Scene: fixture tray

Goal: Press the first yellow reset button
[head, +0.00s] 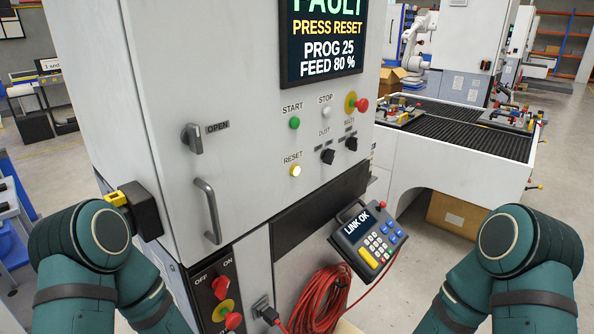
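The yellow reset button (295,170) is a small round lit button on the grey machine panel, with the label RESET above and to its left. Nothing covers it. The machine's screen (322,40) above it reads FAULT, PRESS RESET, PROG 25, FEED 80 %. My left arm shows at the lower left and my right arm at the lower right, both apart from the panel. Neither gripper is in view.
Near the button are a green START button (294,123), a white STOP button (326,111), two black knobs and a red emergency stop (361,105). A door handle (208,210) sticks out at left. A pendant (368,238) and coiled red cable (320,300) hang below.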

